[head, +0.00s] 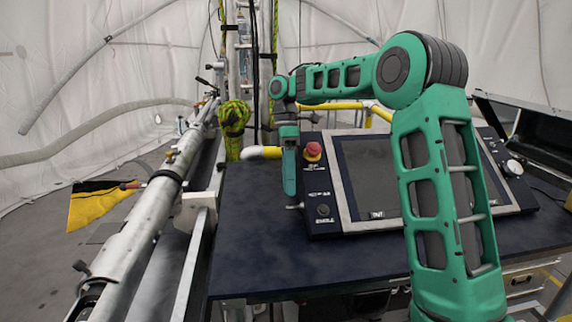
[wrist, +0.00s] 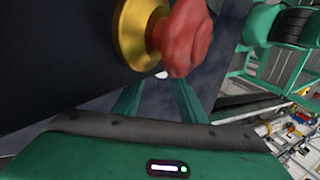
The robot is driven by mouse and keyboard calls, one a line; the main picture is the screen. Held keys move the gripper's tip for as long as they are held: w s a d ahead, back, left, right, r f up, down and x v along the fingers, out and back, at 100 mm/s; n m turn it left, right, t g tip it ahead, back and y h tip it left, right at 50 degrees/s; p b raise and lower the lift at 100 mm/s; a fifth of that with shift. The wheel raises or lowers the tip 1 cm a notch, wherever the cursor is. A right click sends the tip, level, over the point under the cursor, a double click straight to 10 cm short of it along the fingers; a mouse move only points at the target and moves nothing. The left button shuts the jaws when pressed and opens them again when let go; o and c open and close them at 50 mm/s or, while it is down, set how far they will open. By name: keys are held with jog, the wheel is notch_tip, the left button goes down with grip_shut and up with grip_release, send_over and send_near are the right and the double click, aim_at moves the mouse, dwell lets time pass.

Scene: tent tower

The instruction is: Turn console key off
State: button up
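The console (head: 330,226) is a dark panel with a screen, tilted up on the table. A dark round switch (head: 322,211) with a small label sits at its lower left; I cannot make out a key or its setting. My gripper (head: 291,192) points down at the console's left edge, left of the switch. In the wrist view my gripper (wrist: 160,92) shows two green fingers apart, with a gap between them. A small pale spot (wrist: 162,75) shows between the tips; I cannot tell whether it is the key. No grip on anything is visible.
A red mushroom button (head: 313,150) sits above the switch, and in the wrist view the red button (wrist: 187,38) on its yellow base is close to my fingers. The dark table (head: 262,262) is clear in front. A long metal tube assembly (head: 150,215) runs along the left.

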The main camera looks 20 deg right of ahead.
jog(key=v, duration=0.7)
jog(key=shift+w+r, duration=0.1)
jog(key=shift+w, duration=0.05)
